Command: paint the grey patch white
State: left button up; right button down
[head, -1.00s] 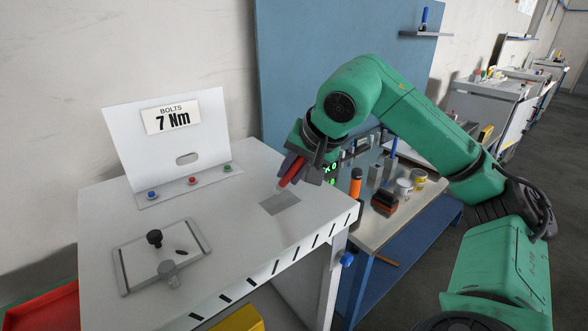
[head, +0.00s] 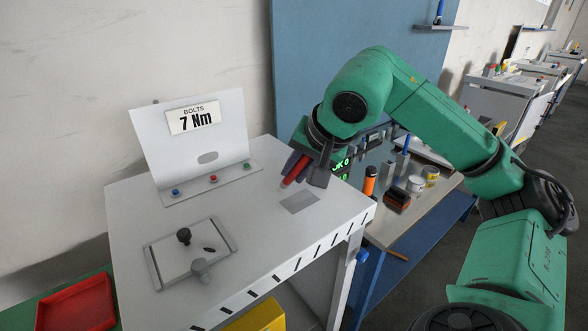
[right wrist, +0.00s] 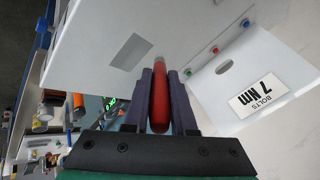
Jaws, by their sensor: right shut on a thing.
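The grey patch (head: 299,203) is a flat, darker grey area on the white table top (head: 262,225), near its right side. It also shows in the right wrist view (right wrist: 129,52). My right gripper (head: 296,168) is shut on a red tool (head: 294,174), held tilted a little above the table at the patch's far left corner. In the right wrist view the red handle (right wrist: 159,100) sits between the two dark fingers. Its pale tip (head: 282,188) looks close to the table; I cannot tell whether it touches. My left gripper is not in view.
A white panel marked "BOLTS 7 Nm" (head: 190,125) stands at the back, with coloured buttons in front. A plate with knobs (head: 169,263) lies at the left. A side bench (head: 408,222) on the right holds cans and tools.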

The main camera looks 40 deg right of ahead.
jog(key=r+p, duration=0.2)
jog(key=r, duration=0.1)
jog(key=shift+a+r, duration=0.3)
jog(key=shift+a, duration=0.05)
jog(key=shift+d+r+p, duration=0.1)
jog(key=shift+r+p, duration=0.1)
jog(key=shift+p, duration=0.15)
jog(key=shift+d, duration=0.1)
jog(key=shift+f, duration=0.1)
